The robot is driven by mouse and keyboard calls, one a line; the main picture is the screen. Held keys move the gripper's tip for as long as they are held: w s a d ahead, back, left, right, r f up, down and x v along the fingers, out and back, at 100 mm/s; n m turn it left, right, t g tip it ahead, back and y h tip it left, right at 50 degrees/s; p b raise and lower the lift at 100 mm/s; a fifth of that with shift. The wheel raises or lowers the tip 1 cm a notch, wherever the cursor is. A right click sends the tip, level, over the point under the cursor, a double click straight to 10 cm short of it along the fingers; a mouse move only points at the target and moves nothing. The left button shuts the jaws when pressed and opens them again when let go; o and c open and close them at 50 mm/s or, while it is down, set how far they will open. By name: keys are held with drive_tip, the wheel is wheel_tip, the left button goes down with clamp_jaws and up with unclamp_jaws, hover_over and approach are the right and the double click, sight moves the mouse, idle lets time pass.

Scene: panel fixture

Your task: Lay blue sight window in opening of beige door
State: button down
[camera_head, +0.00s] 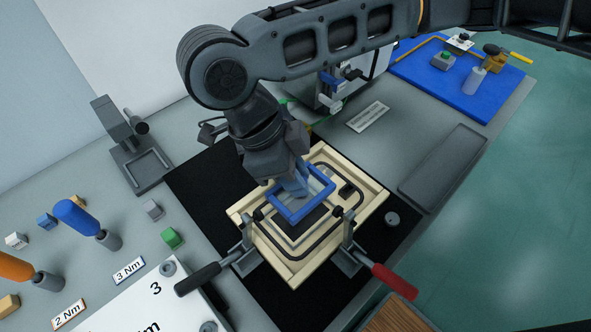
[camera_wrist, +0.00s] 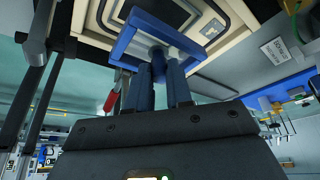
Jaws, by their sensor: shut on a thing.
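The blue sight window (camera_head: 312,207), a rectangular blue frame, is in my gripper (camera_head: 292,184). The window is over the door's upper part and overlaps the opening's far edge. The gap between window and door is hard to judge. My gripper hides part of the door's far side.
Two toggle clamps, one with a black handle (camera_head: 198,279) and one with a red handle (camera_head: 394,281), stand at the door's near edge. Torque drivers, including a blue one (camera_head: 76,217), stand left. A grey tray (camera_head: 443,167) and blue mat (camera_head: 480,82) lie right.

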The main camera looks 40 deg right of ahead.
sight(296, 200)
drive_tip(key=shift+f+b, duration=1.6)
drive_tip(key=shift+f, duration=0.85)
drive_tip(key=shift+f+b, duration=0.6)
drive_tip(key=shift+f, duration=0.6)
drive_tip(key=c, duration=0.9)
unclamp_jaws()
drive_tip(key=shift+c, duration=0.2)
drive_tip(key=shift+r, duration=0.1)
drive_tip(key=shift+v, duration=3.85)
